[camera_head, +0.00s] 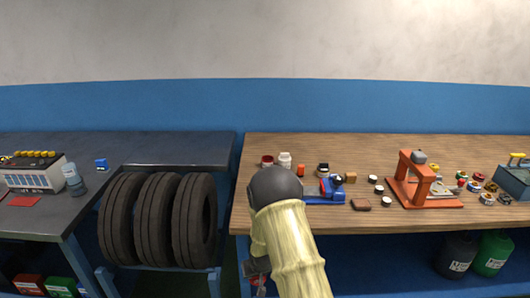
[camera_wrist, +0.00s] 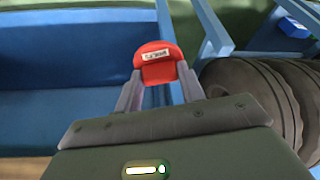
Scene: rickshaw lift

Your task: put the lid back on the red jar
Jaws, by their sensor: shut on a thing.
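My gripper (camera_wrist: 159,82) is shut on a red rounded thing (camera_wrist: 155,66) with a white label in the wrist view. I cannot tell whether it is the lid or another red piece. In the head view my gripper (camera_head: 256,270) is low in front of the wooden bench's front edge, partly hidden by my arm, with a bit of red below it. A small dark red jar (camera_head: 267,161) stands upright at the back left of the bench, beside a white bottle (camera_head: 285,161). Its top is too small to read clearly.
The wooden bench (camera_head: 390,149) holds a blue vise (camera_head: 326,190), an orange press (camera_head: 418,180) and several small jars and tins. Three tyres (camera_head: 155,220) stand on a rack to the left, beside a dark table (camera_head: 130,145). A blue shelf lies under the bench.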

